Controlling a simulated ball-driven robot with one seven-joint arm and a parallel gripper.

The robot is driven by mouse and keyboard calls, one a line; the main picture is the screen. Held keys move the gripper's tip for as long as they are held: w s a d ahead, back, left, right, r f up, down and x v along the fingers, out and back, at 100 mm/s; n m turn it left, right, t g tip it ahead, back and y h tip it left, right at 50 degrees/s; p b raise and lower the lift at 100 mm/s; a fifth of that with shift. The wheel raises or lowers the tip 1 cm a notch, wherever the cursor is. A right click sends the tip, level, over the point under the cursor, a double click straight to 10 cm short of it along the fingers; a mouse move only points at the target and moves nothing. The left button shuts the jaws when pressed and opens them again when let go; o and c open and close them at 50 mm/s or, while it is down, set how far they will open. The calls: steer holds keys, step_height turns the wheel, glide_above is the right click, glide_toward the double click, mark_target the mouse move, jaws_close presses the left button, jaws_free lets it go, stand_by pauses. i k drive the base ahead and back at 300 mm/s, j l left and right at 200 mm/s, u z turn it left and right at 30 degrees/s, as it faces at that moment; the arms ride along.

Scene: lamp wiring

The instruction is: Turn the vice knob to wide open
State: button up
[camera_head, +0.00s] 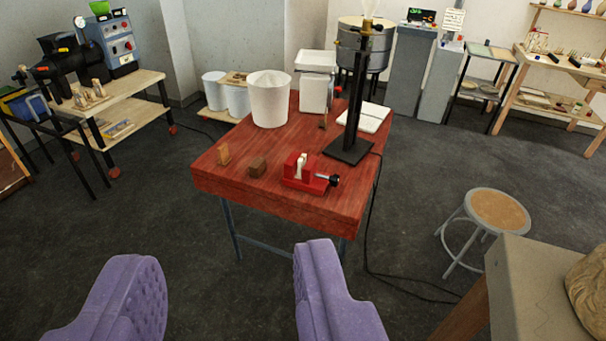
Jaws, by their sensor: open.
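A small red vice (301,172) sits near the front edge of the red wooden table (230,180). Its dark knob (334,180) sticks out on the right side at the end of a metal screw. A pale piece stands between the vice jaws; I cannot tell how tightly it is held. My gripper (230,285) shows as two purple padded fingers at the bottom of the view. The fingers are wide apart with nothing between them. They are short of the table and well away from the vice and its knob.
A black stand (350,152) rises behind the vice, with a cable hanging to the floor. A white bucket (269,98) stands farther back. A stool (497,212) and a grey-topped bench (560,280) are at right.

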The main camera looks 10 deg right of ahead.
mark_target(335, 179)
steer(key=i+z, duration=0.1)
steer(key=z, duration=0.4)
steer(key=i+j+z, duration=0.1)
steer(key=i+z, duration=0.35)
steer(key=i+j+z, duration=0.45)
steer(key=i, duration=0.15)
steer(key=i+j, duration=0.3)
steer(key=i, duration=0.15)
steer(key=i+j, duration=0.35)
steer(key=i+z, duration=0.05)
steer(key=i, duration=0.05)
